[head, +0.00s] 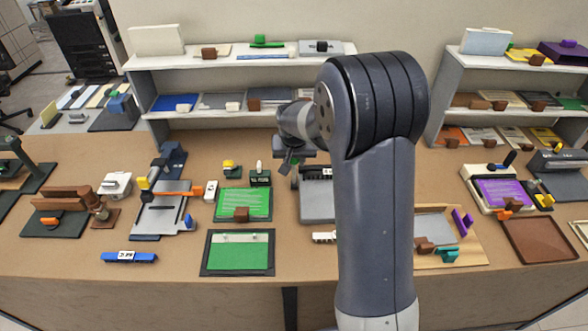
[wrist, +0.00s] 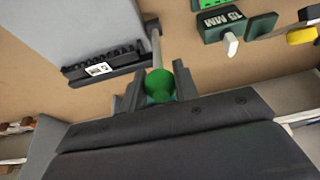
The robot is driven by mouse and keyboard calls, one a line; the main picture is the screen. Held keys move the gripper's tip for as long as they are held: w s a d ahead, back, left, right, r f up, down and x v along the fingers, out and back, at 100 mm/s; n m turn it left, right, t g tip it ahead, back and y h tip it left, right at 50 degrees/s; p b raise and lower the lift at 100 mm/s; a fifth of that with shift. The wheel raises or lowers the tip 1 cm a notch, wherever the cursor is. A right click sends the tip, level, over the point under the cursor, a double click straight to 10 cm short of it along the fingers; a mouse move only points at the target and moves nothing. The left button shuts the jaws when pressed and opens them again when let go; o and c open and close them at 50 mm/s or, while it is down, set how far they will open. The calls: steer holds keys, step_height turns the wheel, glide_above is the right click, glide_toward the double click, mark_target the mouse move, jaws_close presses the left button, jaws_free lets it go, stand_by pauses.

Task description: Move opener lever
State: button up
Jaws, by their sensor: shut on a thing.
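The opener lever (wrist: 155,50) shows in the wrist view as a thin metal rod with a round green knob (wrist: 160,83). It runs along the side of a grey machine (wrist: 75,25), which has a black toothed strip (wrist: 105,63) with a white label. My gripper (wrist: 157,92) is shut on the green knob, one dark finger on each side. In the head view my gripper (head: 290,166) is at the left back corner of the grey machine (head: 317,200). My arm hides the machine's right part, and the lever is hard to make out there.
A dark green block labelled MM (wrist: 235,25) with a white lever stands beside the machine. A green sheet tray (head: 243,204) lies to the left. White shelves (head: 240,61) stand behind. Bare table lies in front of the blue bar (head: 129,257).

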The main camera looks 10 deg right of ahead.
steer(key=shift+s+f, duration=0.1)
steer(key=shift+s, duration=0.35)
steer(key=shift+a, duration=0.1)
steer(key=shift+s+a+f+b, duration=0.1)
steer(key=shift+s+f+b, duration=0.05)
steer(key=shift+s+b, duration=0.3)
steer(key=shift+s+a+f+b, duration=0.1)
steer(key=shift+s+f+b, duration=0.1)
steer(key=shift+s, duration=0.35)
steer(key=shift+s+a+f+b, duration=0.1)
steer(key=shift+s+f+b, duration=0.1)
steer(key=shift+s+b, duration=0.25)
steer(key=shift+s+a+f+b, duration=0.1)
steer(key=shift+s+f+b, duration=0.1)
steer(key=shift+s, duration=0.3)
steer(key=shift+s+a+f+b, duration=0.15)
steer(key=shift+s+f+b, duration=0.45)
steer(key=shift+s+b, duration=0.25)
